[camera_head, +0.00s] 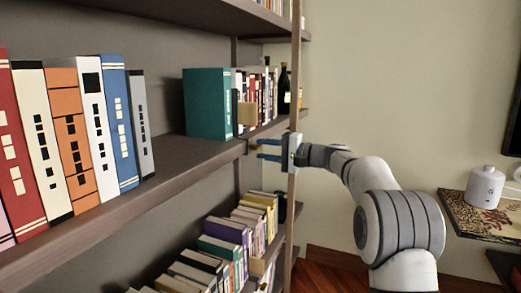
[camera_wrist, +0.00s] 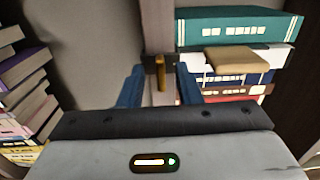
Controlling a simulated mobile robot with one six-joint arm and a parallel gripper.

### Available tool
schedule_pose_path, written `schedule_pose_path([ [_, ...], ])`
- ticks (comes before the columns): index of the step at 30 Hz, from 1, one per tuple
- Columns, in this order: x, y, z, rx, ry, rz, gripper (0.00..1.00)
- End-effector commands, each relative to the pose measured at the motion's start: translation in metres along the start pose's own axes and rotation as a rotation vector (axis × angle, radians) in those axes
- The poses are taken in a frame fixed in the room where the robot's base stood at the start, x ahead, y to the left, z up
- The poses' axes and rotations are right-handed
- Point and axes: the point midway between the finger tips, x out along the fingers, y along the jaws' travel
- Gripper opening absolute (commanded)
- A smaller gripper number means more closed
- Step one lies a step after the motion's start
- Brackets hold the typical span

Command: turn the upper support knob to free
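The upper support knob (camera_wrist: 160,74) is a small brass-coloured bar on a dark plate on the shelf post. It lies along the up-down direction of the wrist view. My gripper (camera_wrist: 159,88) has its two blue fingers apart, one on each side of the knob, with a visible gap to it. In the head view my gripper (camera_head: 268,150) points left at the shelf's front edge, level with the middle board. The knob is small there and partly lost behind the fingers.
A tan wooden block (camera_head: 247,113) stands before the books beside a teal book (camera_head: 204,104), close above my fingers. Books fill the lower shelf (camera_head: 238,230). A shelf post (camera_head: 297,90) rises beside my gripper. A side table (camera_head: 490,215) with a white device stands right.

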Motion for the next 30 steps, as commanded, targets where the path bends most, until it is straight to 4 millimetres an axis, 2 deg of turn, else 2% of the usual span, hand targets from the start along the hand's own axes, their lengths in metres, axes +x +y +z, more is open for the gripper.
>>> schedule_pose_path([
  [3, -0.024, -0.001, -0.001, 0.001, 0.004, 0.000, 0.31],
  [9, -0.051, 0.000, -0.001, 0.001, 0.002, 0.000, 0.31],
  [14, -0.059, 0.000, -0.001, 0.001, 0.001, 0.000, 0.31],
  [23, -0.059, -0.002, 0.001, 0.000, 0.000, 0.008, 0.31],
  [26, -0.061, -0.008, 0.015, 0.000, -0.002, 0.065, 0.31],
  [29, -0.067, -0.016, 0.045, -0.002, -0.008, 0.193, 0.31],
  [30, -0.072, -0.018, 0.062, -0.004, -0.011, 0.262, 0.31],
])
